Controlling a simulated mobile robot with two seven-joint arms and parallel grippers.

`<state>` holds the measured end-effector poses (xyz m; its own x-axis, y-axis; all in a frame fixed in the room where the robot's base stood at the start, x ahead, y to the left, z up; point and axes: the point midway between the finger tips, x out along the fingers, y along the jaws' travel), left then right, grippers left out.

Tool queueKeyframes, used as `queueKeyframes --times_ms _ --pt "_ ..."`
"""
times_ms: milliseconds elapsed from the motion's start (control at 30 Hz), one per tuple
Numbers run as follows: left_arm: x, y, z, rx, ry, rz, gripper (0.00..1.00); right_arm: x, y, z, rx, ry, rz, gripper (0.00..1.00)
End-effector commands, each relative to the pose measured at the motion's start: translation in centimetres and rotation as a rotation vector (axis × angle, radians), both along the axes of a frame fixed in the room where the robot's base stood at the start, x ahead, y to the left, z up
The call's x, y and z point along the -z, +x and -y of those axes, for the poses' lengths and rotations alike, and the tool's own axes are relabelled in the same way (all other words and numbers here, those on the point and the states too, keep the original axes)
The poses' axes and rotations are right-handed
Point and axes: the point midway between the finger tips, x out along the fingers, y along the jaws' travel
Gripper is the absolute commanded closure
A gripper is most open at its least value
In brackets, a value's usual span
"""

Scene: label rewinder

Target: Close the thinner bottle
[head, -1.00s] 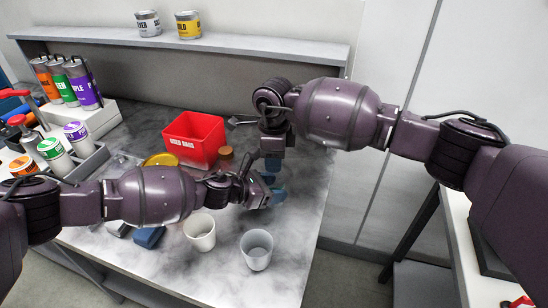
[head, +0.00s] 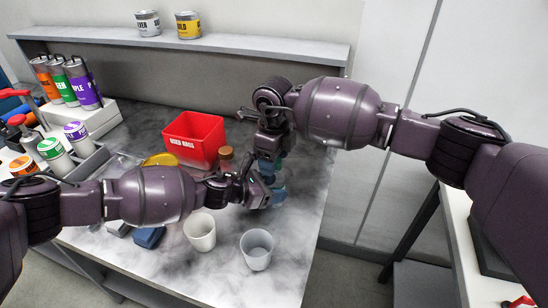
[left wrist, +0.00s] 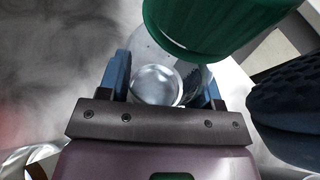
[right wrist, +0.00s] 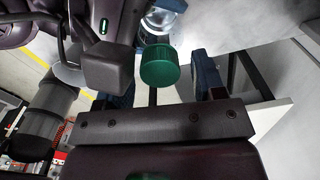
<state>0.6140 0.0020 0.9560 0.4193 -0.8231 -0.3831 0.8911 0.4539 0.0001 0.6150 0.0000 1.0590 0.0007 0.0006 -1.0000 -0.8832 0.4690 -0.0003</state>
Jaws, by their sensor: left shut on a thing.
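My left gripper (left wrist: 160,95) is shut on a clear round bottle (left wrist: 158,84), with a blue finger on each side of it. In the head view the left gripper (head: 262,193) is above the table's right part, and the bottle is mostly hidden there. A green cap (left wrist: 215,25) shows large in front of the bottle in the left wrist view. Whether it is seated on the bottle I cannot tell. My right gripper (right wrist: 165,85) is open; the green cap (right wrist: 160,66) appears between its spread blue fingers, with a gap to the right finger.
A red bin (head: 194,138) and a brown-topped container (head: 226,154) stand behind. Two white cups (head: 200,232) (head: 257,249) stand in front. Capped bottles in a grey rack (head: 95,158) are at left.

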Motion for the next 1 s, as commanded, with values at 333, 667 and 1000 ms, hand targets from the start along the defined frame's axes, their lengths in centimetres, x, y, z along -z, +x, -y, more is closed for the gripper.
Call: queueKeyframes --times_ms 333,667,1000 --pt "0.0 0.0 0.0 0.000 0.000 0.000 1.00 -1.1 0.0 0.0 -0.001 0.000 0.001 0.37" --pt "0.0 0.0 0.0 0.000 0.000 0.000 1.00 -4.4 0.0 0.0 -0.001 0.000 0.001 0.37" --pt "0.0 0.0 0.0 0.000 0.000 0.000 1.00 -4.7 0.1 -0.1 -0.001 0.003 0.003 0.41"
